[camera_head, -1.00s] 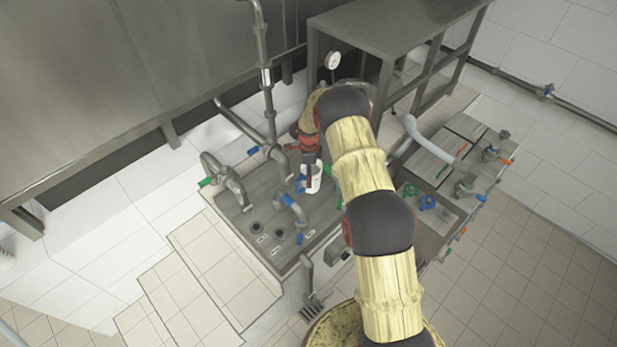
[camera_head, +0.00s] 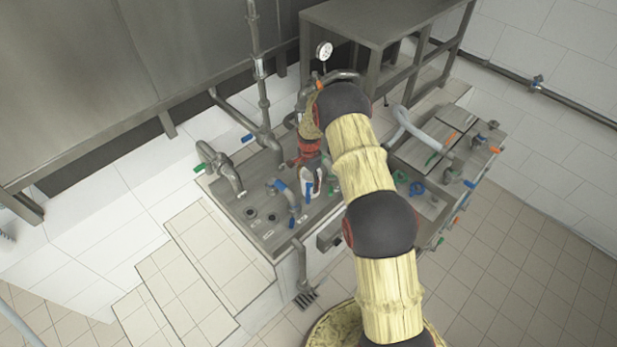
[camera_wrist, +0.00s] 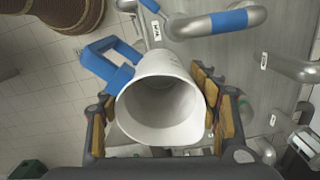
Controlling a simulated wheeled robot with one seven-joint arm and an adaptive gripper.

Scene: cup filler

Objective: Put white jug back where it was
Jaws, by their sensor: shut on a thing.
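The white jug (camera_wrist: 150,72) has an open round mouth and a blue handle (camera_wrist: 100,65) on its left side in the wrist view. My gripper (camera_wrist: 163,105) is shut on the jug, with one padded finger on each side of its body. The jug looks empty. In the head view the jug (camera_head: 308,176) shows small below my gripper (camera_head: 310,160), over the metal counter (camera_head: 258,232), right of a blue-banded spout. Whether its base touches the counter cannot be told.
A bent spout with a blue band (camera_head: 283,188) stands close left of the jug. A green-handled tap (camera_head: 222,168) is farther left. Blue and green valve wheels (camera_head: 416,188) sit to the right. A vertical pipe (camera_head: 262,90) and a metal table (camera_head: 375,25) stand behind.

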